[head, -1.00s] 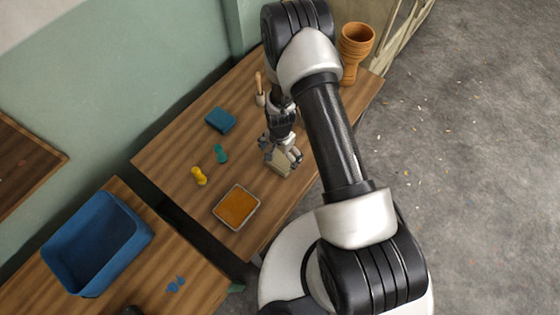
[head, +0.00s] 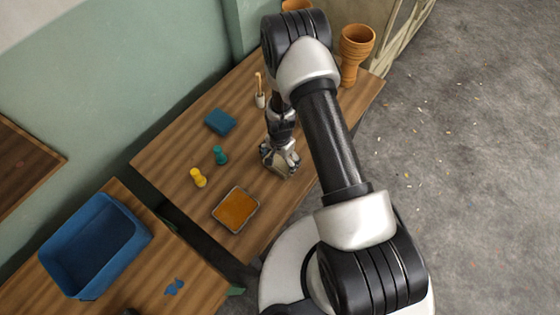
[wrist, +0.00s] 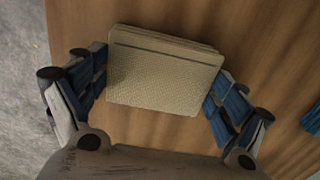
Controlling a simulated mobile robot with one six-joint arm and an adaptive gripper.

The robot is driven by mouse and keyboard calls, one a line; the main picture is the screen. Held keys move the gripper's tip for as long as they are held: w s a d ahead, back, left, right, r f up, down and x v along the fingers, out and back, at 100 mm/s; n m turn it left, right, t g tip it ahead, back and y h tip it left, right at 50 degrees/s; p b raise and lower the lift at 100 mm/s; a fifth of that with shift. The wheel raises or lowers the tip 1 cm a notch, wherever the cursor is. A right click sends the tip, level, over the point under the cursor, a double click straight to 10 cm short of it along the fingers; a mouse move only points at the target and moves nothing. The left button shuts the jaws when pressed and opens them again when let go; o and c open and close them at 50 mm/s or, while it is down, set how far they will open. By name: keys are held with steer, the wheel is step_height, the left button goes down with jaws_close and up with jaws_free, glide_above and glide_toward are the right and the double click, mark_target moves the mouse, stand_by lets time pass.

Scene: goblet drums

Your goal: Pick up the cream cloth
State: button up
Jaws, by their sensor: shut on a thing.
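The cream cloth (wrist: 165,75) is a folded, textured block between my gripper's blue-padded fingers in the wrist view. My gripper (wrist: 160,84) is shut on it from two opposite sides. In the head view my gripper (head: 280,165) is low over the near right part of the wooden table, and the cloth (head: 283,172) is mostly hidden by the fingers. I cannot tell whether the cloth touches the tabletop.
An orange-filled tray (head: 236,209), yellow (head: 198,178) and teal (head: 220,156) pegs and a blue block (head: 220,121) stand left of my gripper. A brush in a white holder (head: 260,98) and a terracotta goblet drum (head: 355,52) are behind. A blue bin (head: 95,245) sits on another table.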

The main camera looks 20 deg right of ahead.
mark_target(280, 160)
steer(key=shift+r, duration=0.1)
step_height(280, 160, up, 20)
steer(key=p, duration=0.5)
steer(key=o, duration=0.5)
steer(key=c, duration=0.4)
